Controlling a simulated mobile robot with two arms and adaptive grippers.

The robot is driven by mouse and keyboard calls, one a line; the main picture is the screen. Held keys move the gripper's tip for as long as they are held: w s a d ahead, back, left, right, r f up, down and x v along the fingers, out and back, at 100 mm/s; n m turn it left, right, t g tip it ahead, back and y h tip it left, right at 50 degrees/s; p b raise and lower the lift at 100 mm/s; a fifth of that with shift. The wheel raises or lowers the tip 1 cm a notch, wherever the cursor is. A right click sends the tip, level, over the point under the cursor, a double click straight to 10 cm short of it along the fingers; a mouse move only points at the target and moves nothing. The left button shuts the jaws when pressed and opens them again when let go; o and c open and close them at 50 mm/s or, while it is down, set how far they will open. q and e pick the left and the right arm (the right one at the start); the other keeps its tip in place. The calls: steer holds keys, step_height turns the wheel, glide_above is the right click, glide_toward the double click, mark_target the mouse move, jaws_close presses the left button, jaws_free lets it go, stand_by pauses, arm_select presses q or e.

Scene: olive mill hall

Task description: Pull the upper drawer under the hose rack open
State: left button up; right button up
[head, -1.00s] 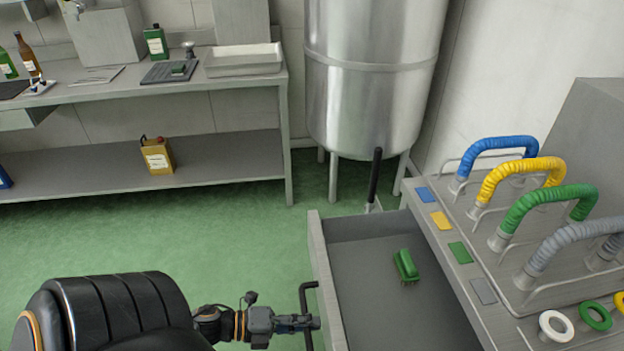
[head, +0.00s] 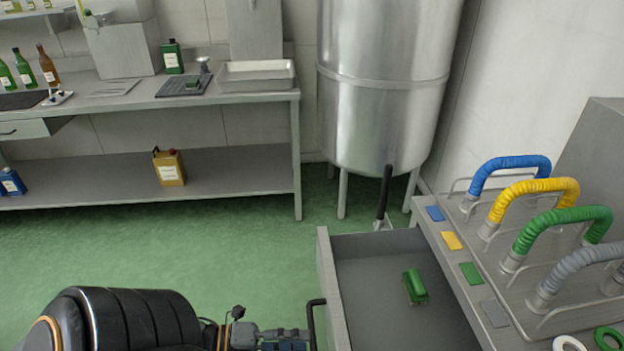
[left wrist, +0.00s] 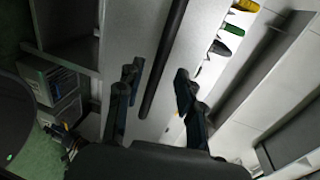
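The upper drawer (head: 322,275) under the hose rack (head: 533,262) stands well out from its cabinet, and I see into it in the head view. A green brush (head: 414,286) lies on its floor. The drawer's dark bar handle (head: 312,318) is on its front. My left gripper (head: 300,338) is at the handle, partly cut off by the lower edge. In the left wrist view, the handle (left wrist: 165,60) runs between the two fingers of my left gripper (left wrist: 158,72), with a gap on each side; the fingers are open. My right gripper is not in view.
Blue, yellow, green and grey hoses stand on the rack. A steel tank (head: 385,90) on legs stands behind the drawer, with a dark-handled tool (head: 385,190) before it. A workbench (head: 200,100) is at the back left. Green floor (head: 200,240) is clear between.

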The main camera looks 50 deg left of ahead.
arm_select(q)
steer(key=v, duration=0.7)
steer(key=shift+s, duration=0.15)
steer(key=shift+a, duration=0.15)
